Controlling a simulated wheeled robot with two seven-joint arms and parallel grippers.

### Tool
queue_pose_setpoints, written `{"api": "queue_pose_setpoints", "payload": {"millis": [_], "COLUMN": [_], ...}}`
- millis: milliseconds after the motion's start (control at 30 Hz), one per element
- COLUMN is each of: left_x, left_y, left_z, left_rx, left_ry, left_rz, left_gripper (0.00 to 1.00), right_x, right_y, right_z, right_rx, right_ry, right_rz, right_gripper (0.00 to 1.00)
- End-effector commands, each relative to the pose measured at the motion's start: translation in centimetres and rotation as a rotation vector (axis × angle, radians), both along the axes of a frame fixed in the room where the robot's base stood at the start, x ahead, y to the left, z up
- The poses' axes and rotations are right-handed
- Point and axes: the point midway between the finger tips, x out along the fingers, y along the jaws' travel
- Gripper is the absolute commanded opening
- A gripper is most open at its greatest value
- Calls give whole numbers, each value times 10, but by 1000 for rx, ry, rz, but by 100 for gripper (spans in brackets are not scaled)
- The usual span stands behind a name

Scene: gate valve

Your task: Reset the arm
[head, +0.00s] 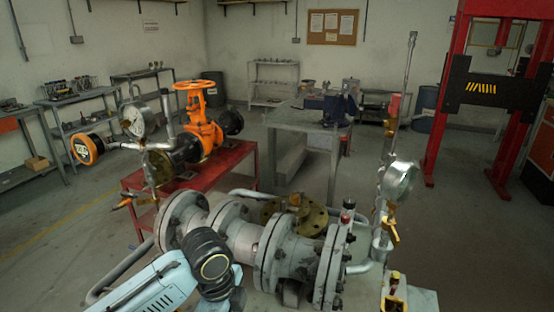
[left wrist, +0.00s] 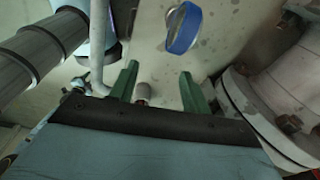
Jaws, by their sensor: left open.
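My left arm (head: 150,285) comes in from the lower left in the head view, light blue with a black joint, in front of the grey flanged pipe (head: 240,240). Its gripper is not visible there. In the left wrist view my left gripper (left wrist: 160,82) shows two green fingers, spread apart with nothing held between them. A small grey cylindrical fitting (left wrist: 142,92) appears between the fingers, closer to the left one; I cannot tell its distance. Grey flanges (left wrist: 285,100) fill the right side of that view. My right gripper is in neither view.
An orange gate valve (head: 200,115) stands on a red table (head: 240,172) behind the pipe. A pressure gauge (head: 398,180) rises at the pipe's right, another (head: 133,120) at left. A blue-rimmed round part (left wrist: 183,28) lies beyond the fingers.

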Motion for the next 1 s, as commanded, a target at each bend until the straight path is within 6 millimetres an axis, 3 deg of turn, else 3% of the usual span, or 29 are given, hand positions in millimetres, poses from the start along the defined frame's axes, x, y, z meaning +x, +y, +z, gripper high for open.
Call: {"api": "queue_pose_setpoints", "payload": {"millis": [33,167,367,600,1000], "left_x": [-17,-47,-88,-139,-201], "left_y": [-10,-21,-14,31,103], "left_z": [-11,-26,-41,-53,-54], "left_rx": [-46,-141,-251,-291,-225], "left_ry": [6,-4,-7,-21,-93], "left_rz": [55,244,600,1065,1522], "left_gripper": [47,47,47,47,47], "right_x": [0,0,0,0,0], "right_y": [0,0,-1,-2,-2], "right_z": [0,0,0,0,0], "right_rx": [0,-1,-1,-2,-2], "right_ry": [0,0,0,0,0], "right_rz": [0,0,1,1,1], "right_gripper": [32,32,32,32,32]}}
